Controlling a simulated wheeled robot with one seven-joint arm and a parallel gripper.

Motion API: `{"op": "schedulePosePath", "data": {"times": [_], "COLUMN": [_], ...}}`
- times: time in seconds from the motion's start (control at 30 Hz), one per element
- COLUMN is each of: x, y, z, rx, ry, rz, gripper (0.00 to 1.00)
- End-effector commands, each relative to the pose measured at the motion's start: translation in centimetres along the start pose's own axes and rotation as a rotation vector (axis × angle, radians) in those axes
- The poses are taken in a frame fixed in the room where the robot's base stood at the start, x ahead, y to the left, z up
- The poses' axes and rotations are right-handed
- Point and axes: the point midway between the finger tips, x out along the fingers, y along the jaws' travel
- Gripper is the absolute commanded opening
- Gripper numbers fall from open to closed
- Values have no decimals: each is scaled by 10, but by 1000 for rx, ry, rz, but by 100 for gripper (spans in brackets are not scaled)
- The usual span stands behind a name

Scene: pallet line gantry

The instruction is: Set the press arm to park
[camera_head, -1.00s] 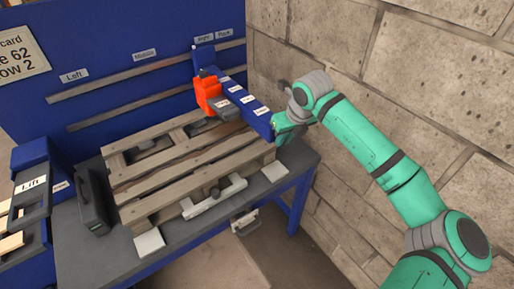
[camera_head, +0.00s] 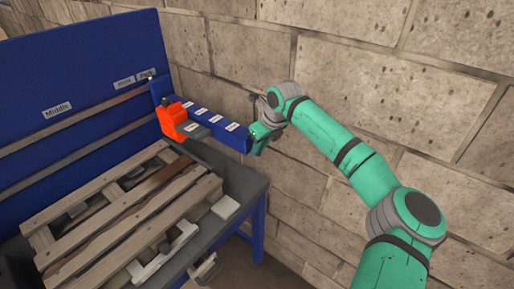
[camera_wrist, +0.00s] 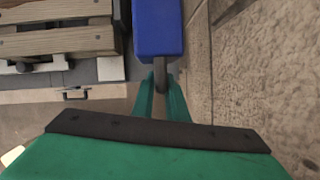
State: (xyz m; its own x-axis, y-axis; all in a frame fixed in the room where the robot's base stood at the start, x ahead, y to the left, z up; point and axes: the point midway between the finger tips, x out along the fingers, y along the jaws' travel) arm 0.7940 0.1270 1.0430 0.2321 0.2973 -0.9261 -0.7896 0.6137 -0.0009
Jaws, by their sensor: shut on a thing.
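The press arm is a blue beam (camera_head: 215,122) with white labels, reaching out from the blue back panel, with an orange-red head (camera_head: 173,121) on its side. Its back end is at the right end of the panel, just right of and below the Park label (camera_head: 146,75). My gripper (camera_head: 256,138) is at the beam's front end. In the wrist view my gripper (camera_wrist: 161,95) is shut on a grey handle (camera_wrist: 160,72) that sticks out of the blue beam (camera_wrist: 158,28). The handle is mostly hidden in the head view.
A wooden pallet (camera_head: 120,215) lies on the grey bench (camera_head: 245,185) below and left of the beam. A stone block wall (camera_head: 330,60) stands close on the right. The Middle label (camera_head: 58,110) is farther left on the panel.

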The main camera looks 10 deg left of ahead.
Motion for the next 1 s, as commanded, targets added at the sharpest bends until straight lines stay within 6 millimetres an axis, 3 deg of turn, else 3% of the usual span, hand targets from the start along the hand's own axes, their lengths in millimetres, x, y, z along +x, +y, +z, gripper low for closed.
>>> {"op": "schedulePosePath", "data": {"times": [0.17, 0.2, 0.27, 0.67, 1.0], "x": [-1, -1, -1, -9, -68], "y": [-9, -10, -10, -6, -6], "z": [0, 0, -1, 0, 1], "rx": [12, 13, 14, 9, 7], "ry": [-12, -11, -11, -9, -9], "rz": [-16, -16, -15, -11, -12], "gripper": [0, 20, 31, 31, 31]}}
